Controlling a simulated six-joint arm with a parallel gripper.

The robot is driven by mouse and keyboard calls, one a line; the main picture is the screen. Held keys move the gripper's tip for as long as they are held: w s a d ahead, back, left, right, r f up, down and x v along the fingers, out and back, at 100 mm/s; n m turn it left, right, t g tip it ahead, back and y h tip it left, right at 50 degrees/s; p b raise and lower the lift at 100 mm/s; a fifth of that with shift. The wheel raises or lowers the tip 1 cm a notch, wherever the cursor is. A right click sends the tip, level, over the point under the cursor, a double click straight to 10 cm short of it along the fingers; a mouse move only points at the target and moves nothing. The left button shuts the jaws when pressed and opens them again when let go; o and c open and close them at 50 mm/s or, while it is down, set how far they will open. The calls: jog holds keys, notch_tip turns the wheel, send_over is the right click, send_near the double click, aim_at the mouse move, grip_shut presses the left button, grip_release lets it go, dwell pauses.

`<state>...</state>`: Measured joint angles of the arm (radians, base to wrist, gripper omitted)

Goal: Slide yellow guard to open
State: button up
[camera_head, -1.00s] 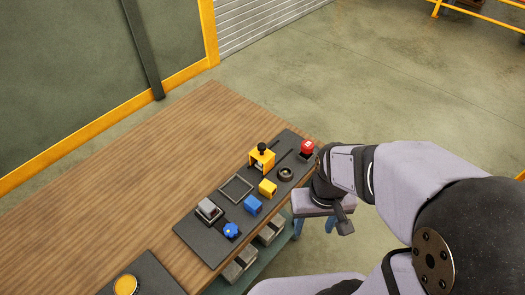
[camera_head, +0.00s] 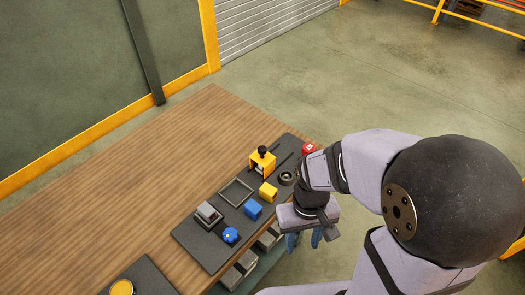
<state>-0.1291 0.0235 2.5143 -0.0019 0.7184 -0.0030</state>
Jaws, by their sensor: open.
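The yellow guard (camera_head: 257,161) is a small bracket-shaped cover with a black knob (camera_head: 262,150) on top. It stands at the far part of the dark panel (camera_head: 204,248), beside a thin dark slot (camera_head: 284,160). What lies under the guard is hard to make out. My gripper (camera_head: 312,222) hangs past the panel's right edge, lower right of the guard and clear of it. It is open and appears empty; its fingertips are small and partly hidden by its own body.
The wooden tabletop (camera_head: 150,170) left is clear.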

jog(key=w+a+f+n+b, duration=0.1)
jog(key=w+a+f, duration=0.15)
jog(key=w, duration=0.55)
jog(key=m+t, duration=0.2)
jog(key=t, duration=0.4)
send_near(263, 148)
jog(key=shift+w+f+m+b, duration=0.15)
jog(key=shift+f+m+b, duration=0.15)
jog(key=shift+f, duration=0.15)
jog(key=shift+p+x, duration=1.25)
jog(key=shift+x, duration=2.45)
jog(key=shift+a, duration=0.15)
grip_shut()
